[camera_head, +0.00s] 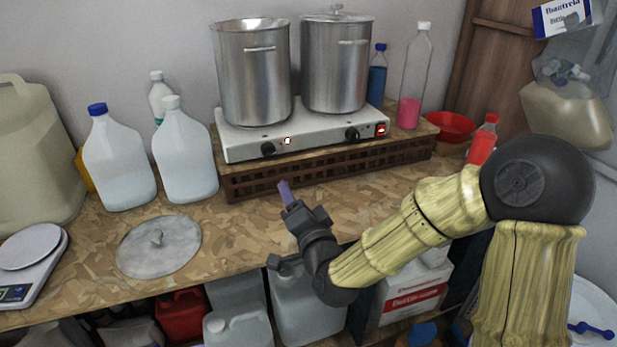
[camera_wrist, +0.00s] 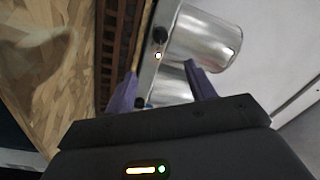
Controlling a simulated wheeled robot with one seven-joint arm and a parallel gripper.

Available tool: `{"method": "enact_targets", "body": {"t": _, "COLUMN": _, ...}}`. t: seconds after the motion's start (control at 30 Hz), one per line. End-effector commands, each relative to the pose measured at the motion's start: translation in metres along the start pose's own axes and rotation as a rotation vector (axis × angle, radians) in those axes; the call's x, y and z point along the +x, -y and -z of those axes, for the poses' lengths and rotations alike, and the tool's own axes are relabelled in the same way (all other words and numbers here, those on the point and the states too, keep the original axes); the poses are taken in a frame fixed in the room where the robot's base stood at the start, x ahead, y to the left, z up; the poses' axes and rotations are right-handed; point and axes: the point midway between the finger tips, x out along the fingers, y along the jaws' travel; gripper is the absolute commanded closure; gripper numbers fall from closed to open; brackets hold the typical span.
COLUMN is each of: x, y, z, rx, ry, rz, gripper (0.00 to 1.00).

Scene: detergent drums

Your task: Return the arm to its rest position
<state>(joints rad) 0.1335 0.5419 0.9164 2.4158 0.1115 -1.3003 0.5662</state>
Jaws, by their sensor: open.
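My gripper (camera_head: 286,194) is above the front part of the wooden counter, in front of the hot plate. Its purple fingers are apart and nothing is between them; the wrist view shows the same open, empty gripper (camera_wrist: 163,90). My arm reaches in from the right, bent at the dark elbow joint. In the wrist view the hot plate (camera_wrist: 150,57) and a steel pot (camera_wrist: 208,38) lie beyond the fingers, seen sideways.
Two steel pots, one open (camera_head: 254,85) and one lidded (camera_head: 335,70), stand on the hot plate (camera_head: 240,146). White jugs (camera_head: 118,165), a loose lid (camera_head: 160,246) and a scale (camera_head: 30,258) are left. A red bottle (camera_head: 482,143) is near my elbow. Containers fill the shelf below.

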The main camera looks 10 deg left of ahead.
Motion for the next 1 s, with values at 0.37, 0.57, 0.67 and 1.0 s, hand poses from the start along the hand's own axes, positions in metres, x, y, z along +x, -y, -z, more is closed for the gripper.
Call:
{"method": "enact_targets", "body": {"t": 0.37, "x": -0.012, "y": -0.03, "z": 0.008, "rx": -0.199, "ry": 0.144, "rz": -0.173, "gripper": 0.45}}
{"method": "enact_targets", "body": {"t": 0.57, "x": -0.047, "y": -0.073, "z": 0.032, "rx": -0.396, "ry": 0.318, "rz": -0.409, "gripper": 0.45}}
{"method": "enact_targets", "body": {"t": 0.67, "x": -0.072, "y": -0.09, "z": 0.049, "rx": -0.468, "ry": 0.406, "rz": -0.528, "gripper": 0.45}}
{"method": "enact_targets", "body": {"t": 1.0, "x": -0.19, "y": -0.117, "z": 0.11, "rx": -0.558, "ry": 0.711, "rz": -0.909, "gripper": 0.45}}
